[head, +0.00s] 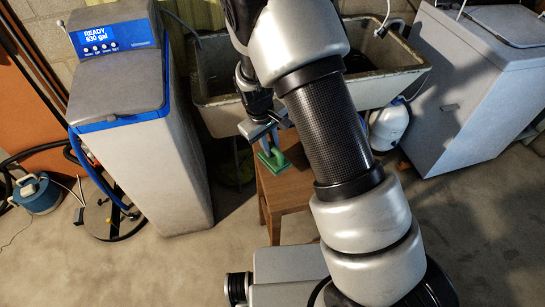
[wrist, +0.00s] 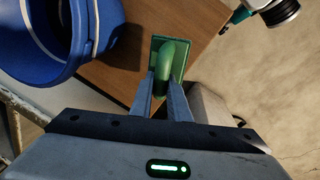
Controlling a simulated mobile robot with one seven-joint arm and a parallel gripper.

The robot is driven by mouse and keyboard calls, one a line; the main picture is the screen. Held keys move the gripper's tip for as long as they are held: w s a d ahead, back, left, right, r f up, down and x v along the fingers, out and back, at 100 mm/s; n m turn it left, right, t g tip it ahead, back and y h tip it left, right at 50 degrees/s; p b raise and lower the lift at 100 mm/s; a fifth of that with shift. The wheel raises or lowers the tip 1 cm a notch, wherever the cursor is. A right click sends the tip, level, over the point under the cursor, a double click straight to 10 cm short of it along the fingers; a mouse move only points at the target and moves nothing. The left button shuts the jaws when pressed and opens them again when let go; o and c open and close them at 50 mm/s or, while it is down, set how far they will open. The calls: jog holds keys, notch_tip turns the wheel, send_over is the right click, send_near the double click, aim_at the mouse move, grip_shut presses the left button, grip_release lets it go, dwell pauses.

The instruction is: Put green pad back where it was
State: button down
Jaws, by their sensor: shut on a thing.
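The green pad (wrist: 157,48) has a raised, rounded green handle. My gripper (wrist: 164,78) is shut on this handle, one finger on each side. In the head view the green pad (head: 272,159) shows at the left part of the wooden stool (head: 290,188), below my gripper (head: 268,135). The brown stool top also lies behind the pad in the wrist view (wrist: 118,82). I cannot tell whether the pad touches the stool top or hangs just above it. My arm hides part of the stool in the head view.
A blue bucket (wrist: 88,30) is close left of the pad in the wrist view. The sink (head: 215,95) stands behind the stool, the water softener (head: 150,160) to its left, and a white appliance (head: 470,95) to its right. Bare floor (head: 215,245) lies in front.

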notch_tip(320, 180, down, 5)
jog(key=shift+f, duration=0.2)
jog(key=c, duration=1.7)
grip_release()
jog(key=shift+r, duration=0.1)
notch_tip(320, 180, up, 12)
jog(key=s+a, duration=0.1)
jog(key=a, duration=0.1)
notch_tip(320, 180, up, 16)
jog(key=m+t+y, duration=0.1)
jog(key=m+y, duration=0.1)
jog(key=m, duration=0.1)
send_over(265, 157)
jog(key=s+d, duration=0.6)
jog(key=shift+s+d+r+m+t, duration=0.6)
jog(key=shift+s+d+r, duration=0.8)
jog(key=shift+s, duration=1.25)
jog(key=shift+s+d+r+m+t, duration=0.65)
jog(key=shift+s+r, duration=1.3)
jog(key=shift+s, duration=0.7)
jog(key=shift+s+d+r+m+t, duration=0.55)
jog(key=shift+s+d+r, duration=0.9)
jog(key=shift+s, duration=1.2)
